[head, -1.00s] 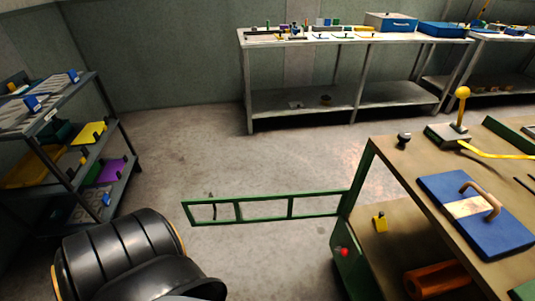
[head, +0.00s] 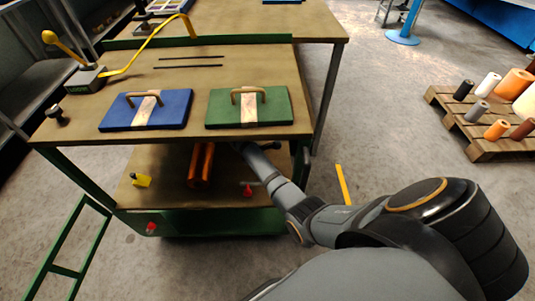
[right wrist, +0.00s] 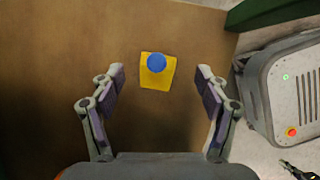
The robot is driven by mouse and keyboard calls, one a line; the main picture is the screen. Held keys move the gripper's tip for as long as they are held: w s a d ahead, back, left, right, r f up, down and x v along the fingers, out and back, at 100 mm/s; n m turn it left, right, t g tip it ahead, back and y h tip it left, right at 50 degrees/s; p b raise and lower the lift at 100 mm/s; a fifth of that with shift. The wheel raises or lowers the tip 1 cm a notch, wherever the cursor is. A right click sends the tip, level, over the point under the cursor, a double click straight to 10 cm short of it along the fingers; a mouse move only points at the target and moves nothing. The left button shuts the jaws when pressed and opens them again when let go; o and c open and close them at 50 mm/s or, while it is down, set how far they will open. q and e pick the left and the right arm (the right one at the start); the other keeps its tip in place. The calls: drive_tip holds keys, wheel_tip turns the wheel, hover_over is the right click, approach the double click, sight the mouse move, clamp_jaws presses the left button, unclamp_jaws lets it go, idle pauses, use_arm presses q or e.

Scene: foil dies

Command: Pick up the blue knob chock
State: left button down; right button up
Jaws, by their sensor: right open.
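The blue knob chock (right wrist: 161,76), a yellow block with a round blue knob on top, sits on a brown surface in the right wrist view. My right gripper (right wrist: 160,71) is open, with a finger on either side of the chock and a gap to each. In the head view my right arm reaches in from the right under the bench top. Its gripper and the blue knob chock are hidden there. My left gripper is in no current view.
The lower shelf (head: 165,197) also holds a yellow block with a dark knob (head: 141,180), orange cylinders (head: 201,165) and a red-knobbed item (head: 247,189). Above are a blue plate (head: 118,113) and a green plate (head: 273,108). A grey case (right wrist: 292,88) stands right of the brown surface.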

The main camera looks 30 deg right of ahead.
drive_tip(key=b+x, duration=0.2)
drive_tip(key=x, duration=0.3)
drive_tip(key=shift+w+f, duration=0.1)
use_arm(q)
drive_tip(key=w, duration=0.3)
drive_tip(key=shift+w+r, duration=0.1)
drive_tip(key=shift+r, duration=0.25)
